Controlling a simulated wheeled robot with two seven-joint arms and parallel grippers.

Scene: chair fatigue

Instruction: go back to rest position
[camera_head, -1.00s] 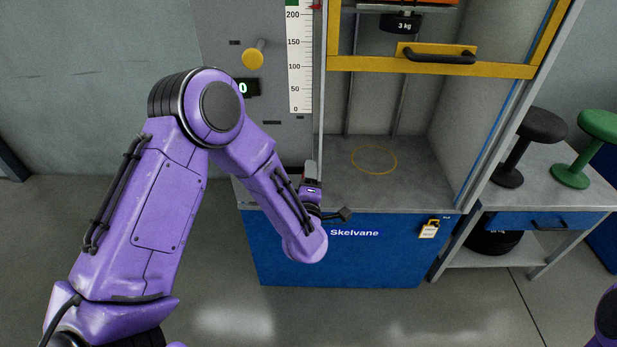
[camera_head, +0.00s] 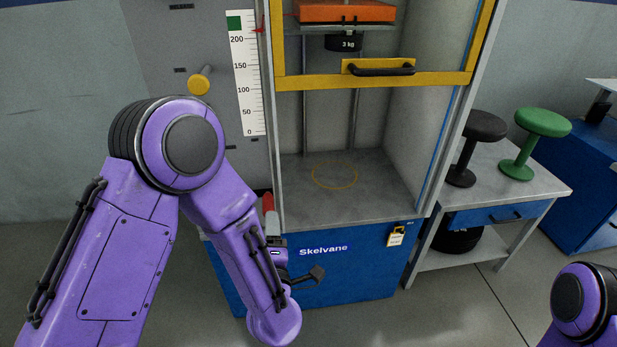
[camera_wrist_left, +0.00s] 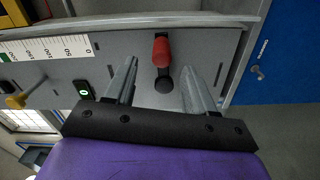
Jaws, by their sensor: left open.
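My left arm, purple, reaches in from the left. My left gripper (camera_head: 272,222) is at the front left of the test machine, partly hidden behind my own forearm. In the left wrist view the gripper (camera_wrist_left: 158,75) is open, with its two grey fingers apart and nothing gripped. A lever with a red handle (camera_wrist_left: 160,52) and black pivot shows in the gap between the fingers on the machine's panel. The red handle also shows in the head view (camera_head: 268,202). Part of my right arm shows at the lower right; its gripper is out of view.
The machine's blue base (camera_head: 350,275) and its yellow-framed guard (camera_head: 375,82) stand ahead. A yellow knob (camera_head: 199,84) sticks out from the panel. A side table (camera_head: 535,188) at right carries black (camera_head: 484,127) and green (camera_head: 543,122) stools.

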